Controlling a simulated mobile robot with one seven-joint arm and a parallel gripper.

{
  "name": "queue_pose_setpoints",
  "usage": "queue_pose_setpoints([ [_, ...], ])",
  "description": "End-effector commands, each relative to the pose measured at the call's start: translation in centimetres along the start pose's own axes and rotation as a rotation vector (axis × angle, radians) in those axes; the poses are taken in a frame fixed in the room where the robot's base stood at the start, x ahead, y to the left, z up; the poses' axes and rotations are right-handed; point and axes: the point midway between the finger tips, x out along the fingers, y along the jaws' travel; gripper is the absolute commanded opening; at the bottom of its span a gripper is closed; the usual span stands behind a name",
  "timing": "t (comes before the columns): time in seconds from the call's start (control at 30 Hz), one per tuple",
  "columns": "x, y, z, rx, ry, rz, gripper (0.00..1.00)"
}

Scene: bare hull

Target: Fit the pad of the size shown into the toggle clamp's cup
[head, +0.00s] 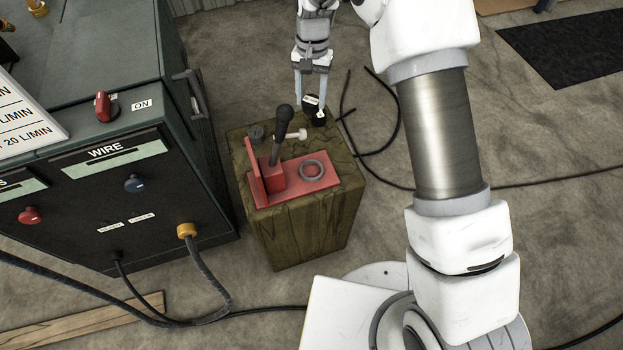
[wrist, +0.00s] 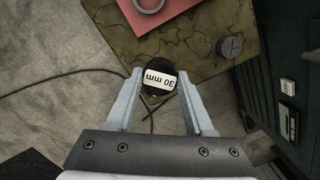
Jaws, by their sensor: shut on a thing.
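My gripper (head: 311,98) is shut on a black round pad (head: 317,117), just beyond the back right corner of the wooden block. In the wrist view the pad (wrist: 152,70) sits between the fingertips (wrist: 160,78), and its white label reads "30 mm". The red toggle clamp (head: 275,180) stands on the block, its black handle (head: 284,122) upright. A grey ring-shaped cup (head: 312,171) lies at the right of its red base; the ring also shows at the top of the wrist view (wrist: 160,6). The held pad is apart from the cup.
A dark grey round piece (head: 256,132) rests on the block's (head: 300,240) back left; it also shows in the wrist view (wrist: 231,47). A green cabinet (head: 110,180) stands close on the left. Black cables (head: 385,140) lie on the floor at right.

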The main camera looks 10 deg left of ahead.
Motion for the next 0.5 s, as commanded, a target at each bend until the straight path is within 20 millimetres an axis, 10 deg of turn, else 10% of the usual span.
queue_pose_setpoints([
  [0.5, 4.4, 1.0, 5.5, -0.002, -0.004, -0.001, 0.00],
])
